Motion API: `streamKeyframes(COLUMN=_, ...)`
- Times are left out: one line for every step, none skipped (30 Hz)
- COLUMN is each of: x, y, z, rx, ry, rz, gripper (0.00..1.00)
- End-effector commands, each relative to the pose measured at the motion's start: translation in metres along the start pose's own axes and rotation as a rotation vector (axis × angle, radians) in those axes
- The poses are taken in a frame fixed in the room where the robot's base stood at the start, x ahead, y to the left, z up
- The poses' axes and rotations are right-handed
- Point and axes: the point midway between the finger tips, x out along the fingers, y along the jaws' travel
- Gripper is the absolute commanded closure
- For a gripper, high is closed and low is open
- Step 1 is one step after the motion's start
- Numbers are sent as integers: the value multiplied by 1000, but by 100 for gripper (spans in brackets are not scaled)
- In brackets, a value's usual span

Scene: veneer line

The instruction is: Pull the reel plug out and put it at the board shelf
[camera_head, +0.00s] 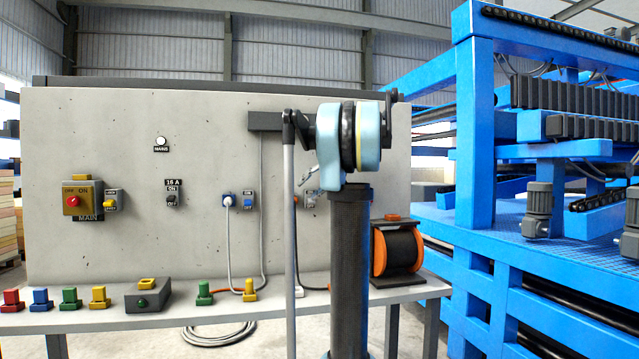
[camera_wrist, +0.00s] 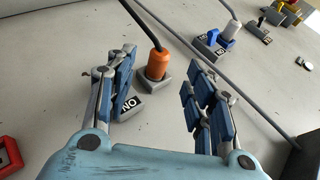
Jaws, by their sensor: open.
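The orange plug (camera_wrist: 157,64), with a dark cable at its end, sits in a grey socket on the board. My gripper (camera_wrist: 160,82) is open, its two fingers on either side of the plug with gaps showing. In the head view the orange plug (camera_head: 295,200) is mostly hidden by my arm, and my gripper's fingers are largely hidden too. The orange and black cable reel (camera_head: 399,249) stands at the right end of the board shelf (camera_head: 60,321), a pale ledge along the foot of the grey board.
A white plug (camera_head: 228,200) sits in a nearby blue socket, its cable hanging down. Red, blue, green and yellow plugs and a grey box (camera_head: 149,297) stand along the shelf. A grey cable (camera_wrist: 200,62) crosses close to my right finger. Blue machinery (camera_head: 480,130) stands right.

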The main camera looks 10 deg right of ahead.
Motion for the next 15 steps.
streamKeyframes(x=9, y=0, z=0, rx=-2, ry=-1, rz=0, gripper=51)
streamKeyframes(x=14, y=0, z=0, rx=-3, ry=-1, rz=0, gripper=51)
streamKeyframes(x=20, y=0, z=0, rx=-3, ry=-1, rz=0, gripper=51)
streamKeyframes(x=25, y=0, z=0, rx=-2, ry=-2, rz=0, gripper=51)
streamKeyframes(x=29, y=0, z=0, rx=-1, ry=-1, rz=0, gripper=51)
streamKeyframes(x=35, y=0, z=0, rx=-1, ry=-1, rz=0, gripper=51)
streamKeyframes(x=39, y=0, z=0, rx=-2, ry=-1, rz=0, gripper=51)
streamKeyframes(x=43, y=0, z=0, rx=-2, ry=-1, rz=0, gripper=51)
streamKeyframes(x=48, y=0, z=0, rx=-2, ry=-1, rz=0, gripper=51)
streamKeyframes(x=50, y=0, z=0, rx=-2, ry=-1, rz=0, gripper=51)
streamKeyframes(x=53, y=0, z=0, rx=-1, ry=-1, rz=0, gripper=51)
streamKeyframes(x=57, y=0, z=0, rx=-1, ry=-1, rz=0, gripper=51)
streamKeyframes(x=59, y=0, z=0, rx=-1, ry=-1, rz=0, gripper=51)
streamKeyframes(x=61, y=0, z=0, rx=-1, ry=-1, rz=0, gripper=51)
streamKeyframes(x=63, y=0, z=0, rx=-1, ry=0, rz=0, gripper=51)
